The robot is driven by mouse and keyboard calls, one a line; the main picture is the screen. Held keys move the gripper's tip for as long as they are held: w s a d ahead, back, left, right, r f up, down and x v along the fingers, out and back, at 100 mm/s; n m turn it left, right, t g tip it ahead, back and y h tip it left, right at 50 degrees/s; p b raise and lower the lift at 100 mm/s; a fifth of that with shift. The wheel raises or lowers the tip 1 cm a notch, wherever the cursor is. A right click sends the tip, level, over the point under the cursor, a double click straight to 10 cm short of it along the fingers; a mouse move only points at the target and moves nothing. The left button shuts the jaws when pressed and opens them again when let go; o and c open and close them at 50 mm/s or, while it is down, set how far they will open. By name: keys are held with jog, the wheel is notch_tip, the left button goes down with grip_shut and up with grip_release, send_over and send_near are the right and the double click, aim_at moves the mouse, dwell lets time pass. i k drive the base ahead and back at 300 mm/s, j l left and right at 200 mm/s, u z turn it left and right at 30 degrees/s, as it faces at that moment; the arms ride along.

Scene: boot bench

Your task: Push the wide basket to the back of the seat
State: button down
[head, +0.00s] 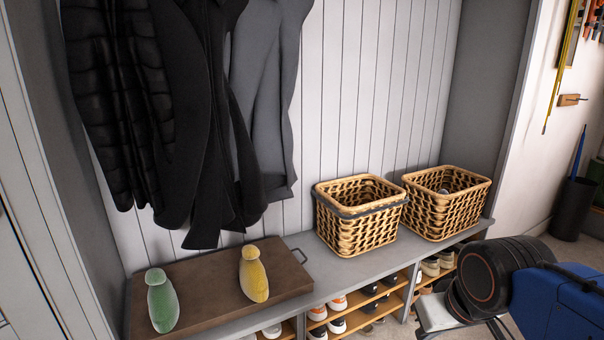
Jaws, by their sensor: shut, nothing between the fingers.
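Two woven tan baskets stand upright side by side on the grey seat (305,245). The left basket (358,232) has a grey band around its upper part. The right basket (440,218) is close beside it, near the seat's right end, and has something small and pale inside. They look similar in size, so I cannot tell surely which is the wide one. The right basket's front base lies close to the seat's front edge. The gaps behind both baskets are hidden. My gripper is not in view.
A brown board (215,290) on the left of the seat carries a green bottle-like object (162,303) and a yellow one (254,277). Dark coats (195,110) hang above. Shoes fill the shelves (375,318) below. Black and blue bulky shapes fill the lower right.

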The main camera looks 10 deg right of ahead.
aim_at(436, 217)
jog(key=i+l+z, duration=0.2)
jog(key=i, duration=0.25)
jog(key=i+l+z, duration=0.2)
jog(key=i, duration=0.25)
jog(key=i+l+z, duration=0.15)
jog(key=i, duration=0.35)
